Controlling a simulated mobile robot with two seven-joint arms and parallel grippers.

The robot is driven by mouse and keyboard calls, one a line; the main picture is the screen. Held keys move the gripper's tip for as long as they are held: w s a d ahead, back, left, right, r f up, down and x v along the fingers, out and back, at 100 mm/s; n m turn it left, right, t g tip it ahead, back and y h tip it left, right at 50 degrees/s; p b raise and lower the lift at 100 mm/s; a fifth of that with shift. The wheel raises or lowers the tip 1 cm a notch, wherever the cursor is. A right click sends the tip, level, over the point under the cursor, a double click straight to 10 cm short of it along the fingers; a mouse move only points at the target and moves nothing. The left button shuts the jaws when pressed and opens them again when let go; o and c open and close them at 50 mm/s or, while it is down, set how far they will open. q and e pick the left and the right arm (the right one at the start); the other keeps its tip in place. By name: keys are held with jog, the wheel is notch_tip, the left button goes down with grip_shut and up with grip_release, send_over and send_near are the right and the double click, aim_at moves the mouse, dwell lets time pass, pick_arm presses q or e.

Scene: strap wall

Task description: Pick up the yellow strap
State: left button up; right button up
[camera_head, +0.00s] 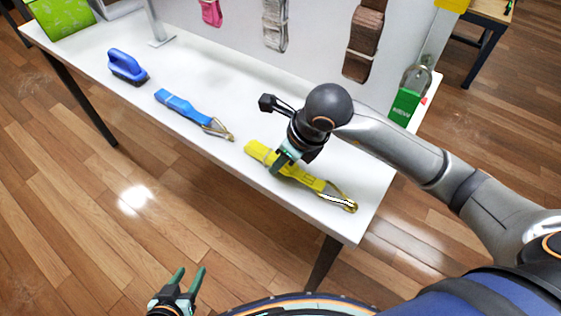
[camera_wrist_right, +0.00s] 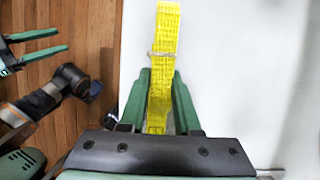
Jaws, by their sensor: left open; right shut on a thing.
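The yellow strap (camera_head: 310,180) lies along the front part of the white table, with a metal buckle at its right end. My right gripper (camera_head: 285,163) is over its middle. In the right wrist view the strap (camera_wrist_right: 166,40) runs between the green fingers of my right gripper (camera_wrist_right: 162,85), which is shut on it. The strap appears to be still at the table top. My left gripper (camera_head: 190,278) is open and empty, low in front of the table, away from the strap. It also shows in the right wrist view (camera_wrist_right: 35,42).
A blue strap (camera_head: 185,108) and a blue brush (camera_head: 126,67) lie to the left on the table (camera_head: 230,165). Pink (camera_head: 211,12), grey (camera_head: 275,22) and brown (camera_head: 364,42) straps hang on the wall panel behind.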

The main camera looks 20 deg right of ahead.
grip_shut()
notch_tip(320, 180, up, 10)
jog(key=shift+r+p, duration=0.1)
jog(key=shift+p, duration=0.4)
dwell(0.7)
